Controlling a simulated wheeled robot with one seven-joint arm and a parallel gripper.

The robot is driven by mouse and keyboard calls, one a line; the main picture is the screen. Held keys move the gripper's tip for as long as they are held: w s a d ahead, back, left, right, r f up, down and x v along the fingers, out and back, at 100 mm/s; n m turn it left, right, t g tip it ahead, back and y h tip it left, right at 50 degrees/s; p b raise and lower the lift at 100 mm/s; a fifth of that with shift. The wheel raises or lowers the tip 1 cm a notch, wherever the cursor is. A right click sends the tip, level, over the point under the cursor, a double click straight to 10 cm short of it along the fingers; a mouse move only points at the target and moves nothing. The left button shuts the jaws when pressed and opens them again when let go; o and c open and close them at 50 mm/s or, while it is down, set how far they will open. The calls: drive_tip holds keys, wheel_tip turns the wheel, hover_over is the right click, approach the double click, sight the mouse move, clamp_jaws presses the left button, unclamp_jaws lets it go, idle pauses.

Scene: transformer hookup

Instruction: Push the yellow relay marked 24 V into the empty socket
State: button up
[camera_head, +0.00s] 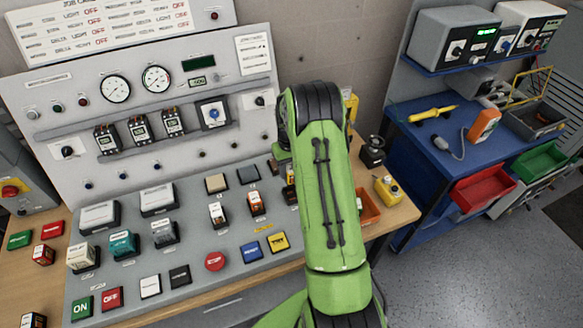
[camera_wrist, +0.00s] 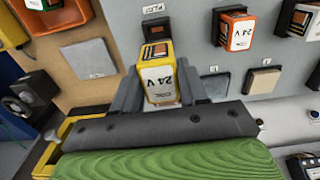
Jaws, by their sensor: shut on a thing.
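The yellow relay (camera_wrist: 162,86) marked 24 V is between the two fingers of my gripper (camera_wrist: 160,92) in the wrist view. The fingers are shut on its sides. A dark socket (camera_wrist: 156,28) shows just beyond the relay's far end, below a small white label. I cannot tell whether the relay touches the socket. In the head view my green arm covers most of the gripper and the socket area.
An orange bin (camera_head: 369,208) stands right of my arm.

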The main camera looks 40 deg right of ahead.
drive_tip(key=shift+d+f, duration=0.2)
drive_tip(key=shift+f, duration=0.05)
drive_tip(key=shift+f+b, duration=2.4)
drive_tip(key=shift+f, duration=0.4)
drive_tip(key=shift+f+b, duration=1.4)
drive_tip(key=shift+f, duration=0.1)
drive_tip(key=o, duration=1.1)
drive_tip(key=shift+o, duration=0.2)
drive_tip(key=shift+r, duration=0.1)
drive_tip(key=shift+r+p, duration=1.7)
drive_tip(key=shift+r, duration=0.8)
